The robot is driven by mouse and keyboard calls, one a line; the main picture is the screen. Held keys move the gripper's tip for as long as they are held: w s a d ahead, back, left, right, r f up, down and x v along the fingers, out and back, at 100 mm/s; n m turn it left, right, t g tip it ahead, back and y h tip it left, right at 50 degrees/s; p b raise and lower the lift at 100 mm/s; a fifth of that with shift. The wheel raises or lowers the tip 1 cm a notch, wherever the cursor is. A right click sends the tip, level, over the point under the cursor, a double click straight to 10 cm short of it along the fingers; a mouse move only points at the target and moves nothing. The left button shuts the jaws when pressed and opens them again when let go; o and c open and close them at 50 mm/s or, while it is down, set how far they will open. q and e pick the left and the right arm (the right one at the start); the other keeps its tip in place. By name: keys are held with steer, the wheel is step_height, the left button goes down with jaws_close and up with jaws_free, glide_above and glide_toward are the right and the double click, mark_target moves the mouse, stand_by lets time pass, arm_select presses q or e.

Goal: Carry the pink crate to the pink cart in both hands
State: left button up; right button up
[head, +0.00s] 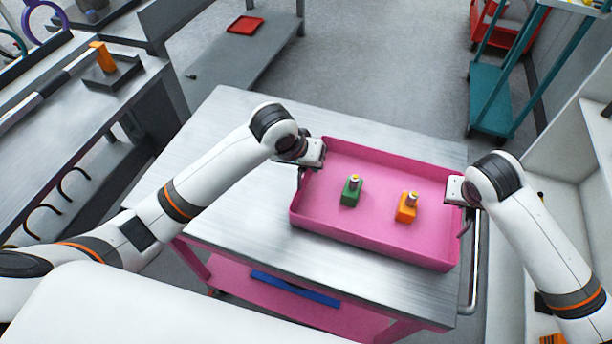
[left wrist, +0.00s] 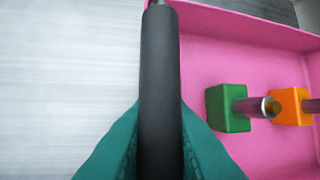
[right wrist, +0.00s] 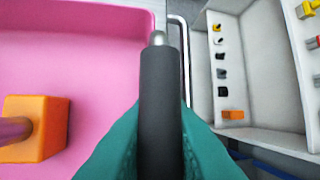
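The pink crate (head: 375,233) is over the steel top of the pink cart (head: 245,230), towards its right end. I cannot tell whether its bottom touches the top. It holds a green block (head: 351,191) and an orange block (head: 406,208), each with a metal pin. My left gripper (head: 304,170) is at the crate's left wall and my right gripper (head: 464,207) at its right wall. In the left wrist view teal fingers close around a dark handle bar (left wrist: 160,90); the right wrist view shows the same around another bar (right wrist: 161,100). The fingertips are partly hidden.
The cart's metal push rail (head: 475,262) is beside the right arm. A blue bar (head: 295,289) lies on the lower pink shelf. A grey bench (head: 60,125) stands left, white shelving (head: 575,150) right, a teal cart (head: 490,98) behind. Floor is clear at the back middle.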

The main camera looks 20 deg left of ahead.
arm_select(q)
steer(key=o, duration=0.4)
steer(key=shift+s, duration=0.1)
arm_select(e)
steer(key=o, duration=0.4)
arm_select(q)
steer(key=shift+o, duration=0.2)
arm_select(e)
steer(key=shift+o, duration=0.2)
arm_select(q)
steer(key=shift+r, duration=0.1)
arm_select(e)
steer(key=shift+s+r, duration=0.1)
steer(key=shift+r, duration=0.05)
arm_select(q)
steer(key=v, duration=1.2)
arm_select(e)
steer(key=v, duration=1.1)
steer(key=shift+s+r, duration=0.15)
steer(key=shift+r, duration=0.15)
steer(key=shift+a, duration=0.1)
